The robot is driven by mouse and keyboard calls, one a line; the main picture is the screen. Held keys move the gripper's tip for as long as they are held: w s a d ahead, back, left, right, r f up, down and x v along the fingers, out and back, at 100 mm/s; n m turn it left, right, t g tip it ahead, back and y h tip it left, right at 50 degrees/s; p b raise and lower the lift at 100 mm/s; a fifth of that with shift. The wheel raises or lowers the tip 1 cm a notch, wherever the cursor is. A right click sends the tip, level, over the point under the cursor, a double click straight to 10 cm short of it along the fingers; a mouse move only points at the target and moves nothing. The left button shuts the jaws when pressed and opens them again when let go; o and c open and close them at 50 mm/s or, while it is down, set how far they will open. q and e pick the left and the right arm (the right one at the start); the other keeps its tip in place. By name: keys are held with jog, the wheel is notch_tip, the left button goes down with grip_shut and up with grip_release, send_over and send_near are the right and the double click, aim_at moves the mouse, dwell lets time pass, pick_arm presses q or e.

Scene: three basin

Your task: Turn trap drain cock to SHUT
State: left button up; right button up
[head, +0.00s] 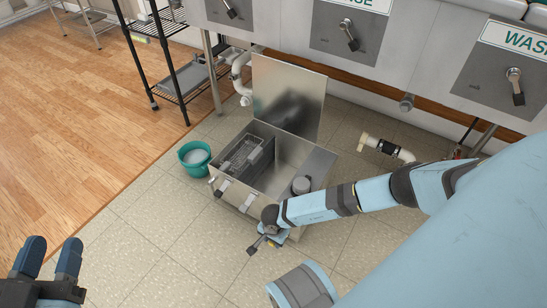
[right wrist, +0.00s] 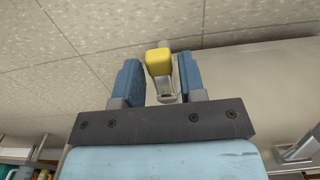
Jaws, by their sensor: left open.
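A steel trap box (head: 228,193) stands on the tiled floor with its lid (head: 288,97) raised. My right gripper (head: 265,240) is low at the box's near right corner, small and partly hidden by its own arm in the head view. In the right wrist view, a metal lever with a yellow end (right wrist: 159,62) shows between the two blue fingers of my right gripper (right wrist: 160,82). The fingers stand apart on either side, with a narrow gap visible at the right finger. The valve body is hidden. My left gripper (head: 50,258) is open and empty at the lower left, far from the box.
A teal bucket (head: 195,155) stands left of the box. A wire rack (head: 178,70) is behind it. Basins with lever valves (head: 350,35) run along the top. A white pipe with a black coupling (head: 385,147) lies right of the box. Floor in front is clear.

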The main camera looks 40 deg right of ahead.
jog(key=c, duration=0.6)
pick_arm(q)
jog(key=shift+f, duration=0.1)
